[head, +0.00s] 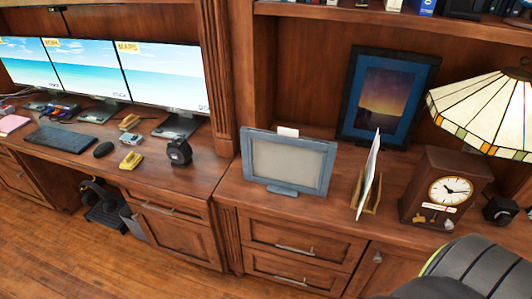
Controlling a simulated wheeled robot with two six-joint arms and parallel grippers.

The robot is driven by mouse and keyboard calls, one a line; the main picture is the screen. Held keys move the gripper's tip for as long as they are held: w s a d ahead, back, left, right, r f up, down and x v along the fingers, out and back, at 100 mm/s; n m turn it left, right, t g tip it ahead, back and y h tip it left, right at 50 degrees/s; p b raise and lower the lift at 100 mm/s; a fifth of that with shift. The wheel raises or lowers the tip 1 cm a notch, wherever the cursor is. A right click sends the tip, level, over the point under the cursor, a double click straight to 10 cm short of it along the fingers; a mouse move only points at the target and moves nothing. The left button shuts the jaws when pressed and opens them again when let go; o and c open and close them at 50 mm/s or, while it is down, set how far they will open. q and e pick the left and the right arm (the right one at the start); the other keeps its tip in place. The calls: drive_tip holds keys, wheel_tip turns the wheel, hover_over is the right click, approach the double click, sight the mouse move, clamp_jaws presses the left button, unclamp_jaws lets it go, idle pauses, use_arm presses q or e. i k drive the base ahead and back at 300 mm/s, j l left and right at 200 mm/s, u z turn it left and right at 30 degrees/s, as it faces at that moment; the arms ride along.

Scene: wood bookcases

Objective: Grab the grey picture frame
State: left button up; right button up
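The grey picture frame (290,160) stands upright near the front edge of the wooden cabinet top, in the middle of the head view. It has a blue-grey border, a plain grey panel and a small foot at its base. A small white piece (288,131) shows just behind its top edge. Neither of my grippers is in view, and nothing is touching the frame.
A dark-framed sunset picture (387,95) leans behind. Right of the grey frame are a letter holder (366,194), a wooden clock (443,188) and a stained-glass lamp (485,108). A black rounded object (480,268) fills the bottom right. Left is a desk with monitors (165,75).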

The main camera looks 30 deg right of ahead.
sight(289, 165)
drive_tip(key=z, duration=0.6)
drive_tip(key=i+l+z, duration=0.15)
drive_tip(key=l+z, duration=0.2)
drive_tip(key=i+l+z, duration=0.2)
drive_tip(key=l+z, duration=0.15)
drive_tip(key=l, duration=0.15)
drive_tip(key=i+l+z, duration=0.2)
drive_tip(key=l+z, duration=0.2)
drive_tip(key=i+l, duration=0.2)
